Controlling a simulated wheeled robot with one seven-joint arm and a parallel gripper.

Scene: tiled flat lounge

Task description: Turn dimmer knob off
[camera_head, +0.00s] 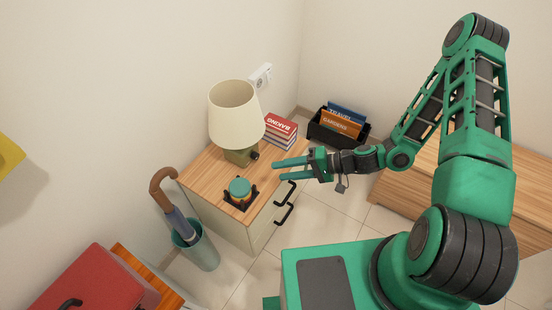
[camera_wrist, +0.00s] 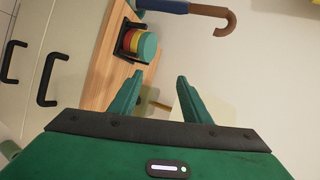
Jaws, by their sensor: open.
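A table lamp with a cream shade (camera_head: 236,115) and a square olive base (camera_head: 238,157) stands on a wooden-topped cabinet. A dark round knob (camera_head: 254,156) sticks out of the base on the side facing my gripper. My gripper (camera_head: 276,170) is open and empty, above the cabinet's drawer-side edge. Its fingers point left, with the tips a short way right of the knob and apart from it. In the wrist view, the open fingers (camera_wrist: 160,76) frame part of the lamp (camera_wrist: 150,97); the knob cannot be made out clearly there.
Books (camera_head: 281,128) lie right of the lamp. A black holder with a round teal-topped stack (camera_head: 240,188) is at the cabinet's near end. Black drawer handles (camera_head: 284,213) stick out below my gripper. An umbrella stand (camera_head: 196,250) is at the left; a wall outlet (camera_head: 261,79) is behind.

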